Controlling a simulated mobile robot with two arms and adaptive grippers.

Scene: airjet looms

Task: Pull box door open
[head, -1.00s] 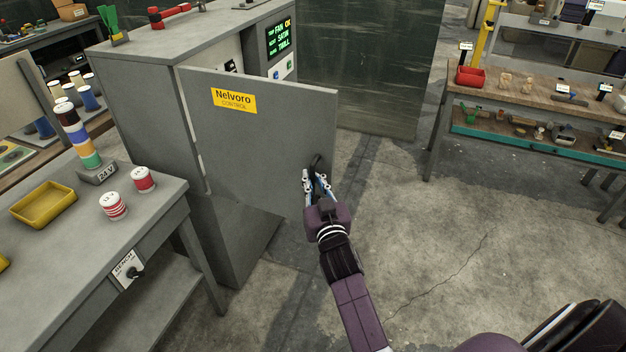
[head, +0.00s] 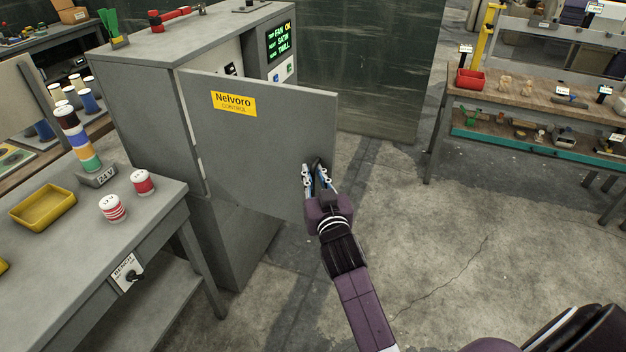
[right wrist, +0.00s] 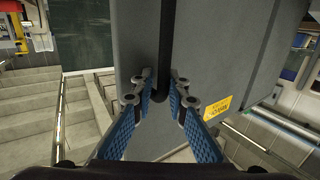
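The grey control box (head: 150,110) stands left of centre with its grey door (head: 262,140) swung well out, showing a yellow Nelvoro label (head: 234,103). A black handle (head: 318,163) sits near the door's right edge. My right gripper (head: 319,170) is at the handle, with its blue-padded fingers on either side. In the right wrist view the black handle (right wrist: 165,50) runs between the right gripper's fingertips (right wrist: 163,76). The fingers look parted, with a small gap around the handle; contact is hard to judge. My left gripper is not in view.
A grey bench (head: 150,215) with a yellow tray (head: 43,208) and red-and-white spools (head: 113,209) stands at left, close to the box. A workbench (head: 540,105) is at back right. The floor (head: 440,240) right of the door is clear.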

